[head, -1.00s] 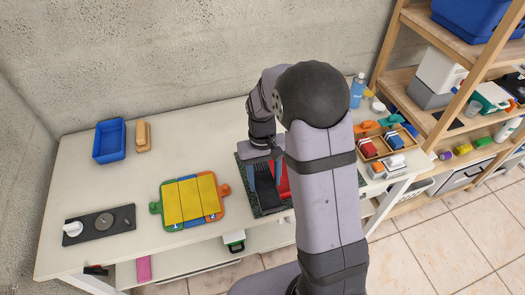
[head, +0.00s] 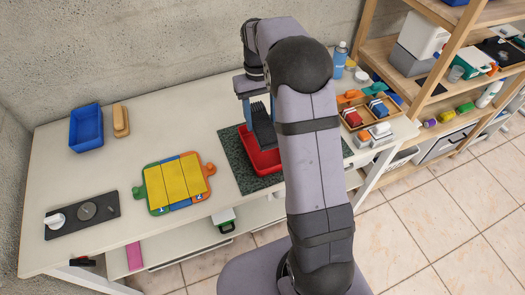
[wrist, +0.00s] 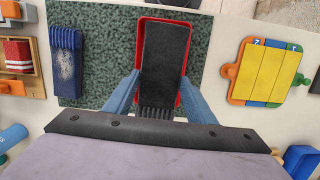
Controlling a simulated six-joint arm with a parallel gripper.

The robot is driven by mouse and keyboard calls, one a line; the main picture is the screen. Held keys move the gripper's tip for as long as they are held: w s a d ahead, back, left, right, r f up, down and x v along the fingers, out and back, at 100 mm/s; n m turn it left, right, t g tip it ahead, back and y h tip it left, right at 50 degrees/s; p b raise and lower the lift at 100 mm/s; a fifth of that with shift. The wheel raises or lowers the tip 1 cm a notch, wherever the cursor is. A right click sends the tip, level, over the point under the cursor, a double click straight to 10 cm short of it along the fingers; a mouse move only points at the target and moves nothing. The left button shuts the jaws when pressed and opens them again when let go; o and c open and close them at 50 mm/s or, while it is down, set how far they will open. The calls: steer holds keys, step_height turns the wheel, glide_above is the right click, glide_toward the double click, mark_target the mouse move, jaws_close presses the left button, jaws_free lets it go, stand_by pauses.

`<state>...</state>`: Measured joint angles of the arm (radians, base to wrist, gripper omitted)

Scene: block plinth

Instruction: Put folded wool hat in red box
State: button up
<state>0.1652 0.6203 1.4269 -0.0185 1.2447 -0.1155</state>
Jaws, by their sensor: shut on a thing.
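The folded wool hat (head: 264,128) is dark grey with a ribbed edge. My gripper (head: 254,112) is shut on it and holds it tilted over the red box (head: 266,167). In the wrist view the hat (wrist: 163,55) lies between my two blue fingers, inside the outline of the red box (wrist: 168,20), and covers most of its floor. I cannot tell whether the hat touches the box.
The box stands on a dark green speckled mat (wrist: 100,30). A blue ribbed piece (wrist: 67,60) lies on the same mat. A puzzle board with yellow panels (head: 178,180) stands to the left. A wooden tray (head: 372,108) is at right.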

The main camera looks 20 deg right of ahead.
steer(key=shift+s+a+r, duration=0.1)
steer(key=shift+s, duration=0.45)
steer(key=shift+f, duration=0.35)
steer(key=shift+f+p, duration=1.6)
steer(key=shift+f, duration=3.1)
steer(key=shift+f, duration=0.2)
steer(key=o, duration=0.9)
steer(key=shift+r, duration=0.15)
